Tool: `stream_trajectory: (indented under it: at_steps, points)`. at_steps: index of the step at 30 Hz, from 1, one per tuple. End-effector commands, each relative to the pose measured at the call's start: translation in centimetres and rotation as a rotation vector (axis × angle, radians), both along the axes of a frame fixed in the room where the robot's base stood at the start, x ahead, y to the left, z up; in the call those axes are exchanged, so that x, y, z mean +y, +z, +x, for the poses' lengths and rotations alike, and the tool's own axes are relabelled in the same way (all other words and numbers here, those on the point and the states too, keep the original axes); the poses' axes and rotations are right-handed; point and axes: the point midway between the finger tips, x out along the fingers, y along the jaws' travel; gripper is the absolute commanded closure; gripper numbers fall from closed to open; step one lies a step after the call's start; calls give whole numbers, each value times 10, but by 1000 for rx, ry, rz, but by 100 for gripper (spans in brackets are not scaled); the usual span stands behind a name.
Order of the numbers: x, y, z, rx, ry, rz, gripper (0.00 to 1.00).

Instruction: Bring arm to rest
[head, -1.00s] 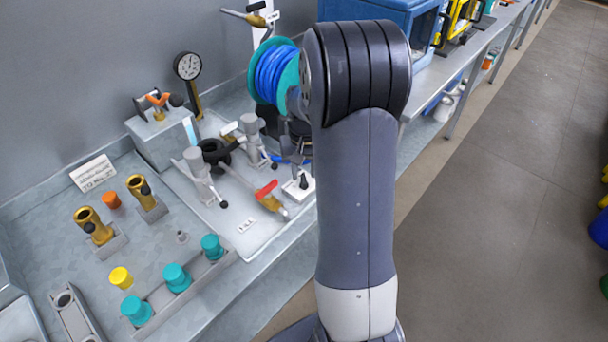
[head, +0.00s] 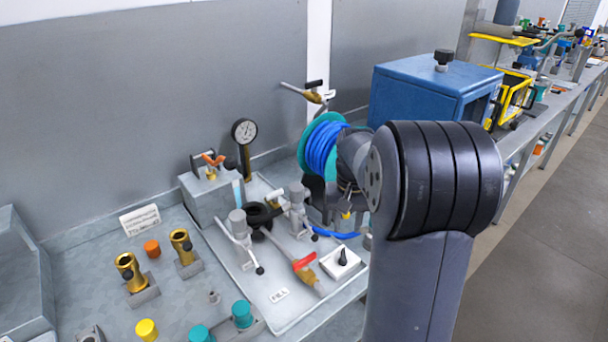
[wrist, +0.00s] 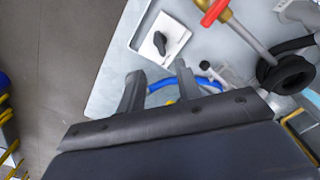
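My arm (head: 425,260) rises at the right of the head view, its dark ribbed elbow in front of the bench. The forearm (head: 357,155) reaches away behind the elbow, and my gripper is hidden there. In the wrist view my gripper (wrist: 158,78) shows two dark fingers standing apart with nothing held between them. A blue hose (wrist: 158,86) shows beyond the fingers. A white switch box with a black knob (wrist: 160,42) lies past the fingertips, over the bench edge side; it also shows in the head view (head: 340,262).
The bench tray holds a red-handled valve (head: 305,265), grey clamps and a pressure gauge (head: 244,132). A blue hose reel (head: 322,150) and blue cabinet (head: 425,95) stand close behind my arm. Brass fittings (head: 128,270) stand at left. Open floor (head: 545,240) lies at right.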

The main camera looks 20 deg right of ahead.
Motion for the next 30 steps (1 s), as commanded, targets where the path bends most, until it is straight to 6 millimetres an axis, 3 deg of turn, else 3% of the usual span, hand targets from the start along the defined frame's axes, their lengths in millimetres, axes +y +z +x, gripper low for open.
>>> stream_trajectory:
  at_steps: [18,30]
  points:
    - [0,-100,-1,6,1,2,67]
    - [0,-104,0,2,38,1,67]
